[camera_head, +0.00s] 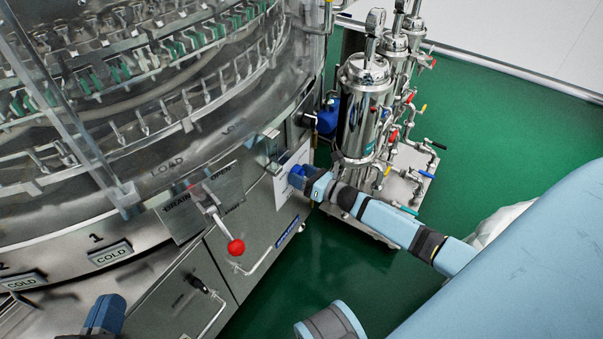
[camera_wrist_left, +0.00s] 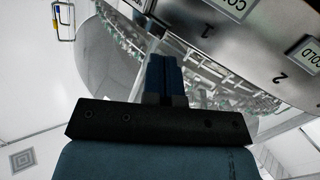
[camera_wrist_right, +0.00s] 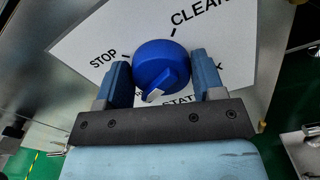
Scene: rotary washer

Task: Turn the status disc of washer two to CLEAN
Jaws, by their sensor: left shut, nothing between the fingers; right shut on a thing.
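The blue status disc (camera_wrist_right: 162,68) is mounted on a white label plate (camera_wrist_right: 85,45) in the right wrist view. STOP is printed left of it and CLEAN, cut off, at its upper right; more lettering below is partly hidden. The disc's raised grip has a white tip at its lower left. My right gripper (camera_wrist_right: 161,78) has its fingers on both sides of the disc, shut on it. In the head view my right gripper (camera_head: 300,177) reaches the plate (camera_head: 284,200) on the washer's front. My left gripper (camera_wrist_left: 164,58) is shut and empty, low at the left in the head view (camera_head: 110,302).
A lever with a red ball (camera_head: 236,247) sticks out beside the DRAIN/OPEN plate (camera_head: 190,212). COLD plates (camera_head: 110,253) line the washer's lower rim. Shiny filter cylinders (camera_head: 362,110) with valves stand on a cart behind my right arm.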

